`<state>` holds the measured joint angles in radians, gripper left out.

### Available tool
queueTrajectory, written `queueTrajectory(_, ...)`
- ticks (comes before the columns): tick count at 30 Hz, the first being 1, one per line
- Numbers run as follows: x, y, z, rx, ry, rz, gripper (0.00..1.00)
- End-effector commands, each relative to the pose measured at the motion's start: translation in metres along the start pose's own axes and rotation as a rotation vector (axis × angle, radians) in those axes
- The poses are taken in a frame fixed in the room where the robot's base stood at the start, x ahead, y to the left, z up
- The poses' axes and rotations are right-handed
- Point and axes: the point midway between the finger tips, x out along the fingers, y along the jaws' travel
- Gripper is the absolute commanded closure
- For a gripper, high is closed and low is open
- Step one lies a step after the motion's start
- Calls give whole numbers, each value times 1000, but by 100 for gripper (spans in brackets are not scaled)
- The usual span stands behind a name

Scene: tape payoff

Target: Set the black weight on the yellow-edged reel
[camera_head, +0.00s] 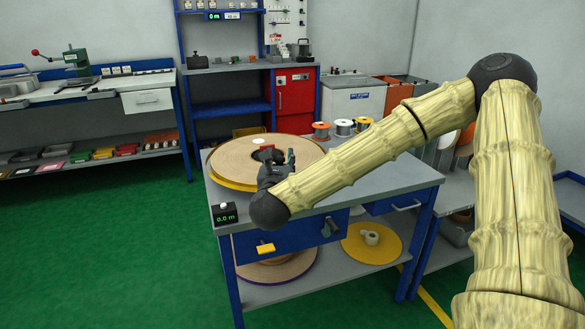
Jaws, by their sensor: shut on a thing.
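The yellow-edged reel (226,164), a wide flat brown roll with a yellow rim, lies on the grey table top (350,184). My gripper (275,155) is over the reel's front right part, its fingers pointing away from the camera. It is shut on a small dark thing, which seems to be the black weight; the fingers hide most of it. Red shows at the left of the fingers and dark green at the right. I cannot tell whether the held thing touches the reel. A pale disc (260,140) shows at the reel's middle, behind my gripper.
A black counter box (226,213) stands at the table's front left corner. Several small spools (343,127) stand along the back right edge. A purple-edged reel (290,269) and a yellow disc (356,250) with a white roll lie on the lower shelf. Green floor is clear at left.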

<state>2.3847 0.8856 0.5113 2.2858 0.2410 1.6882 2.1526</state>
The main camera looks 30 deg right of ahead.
Motion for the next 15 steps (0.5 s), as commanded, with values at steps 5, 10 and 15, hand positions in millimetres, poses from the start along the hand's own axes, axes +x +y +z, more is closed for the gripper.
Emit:
queueTrajectory(5,32,-6,0,1,-4,-3,100)
queueTrajectory(10,64,-12,-4,1,-4,-3,100)
queueTrajectory(15,96,-18,-7,0,-4,-3,100)
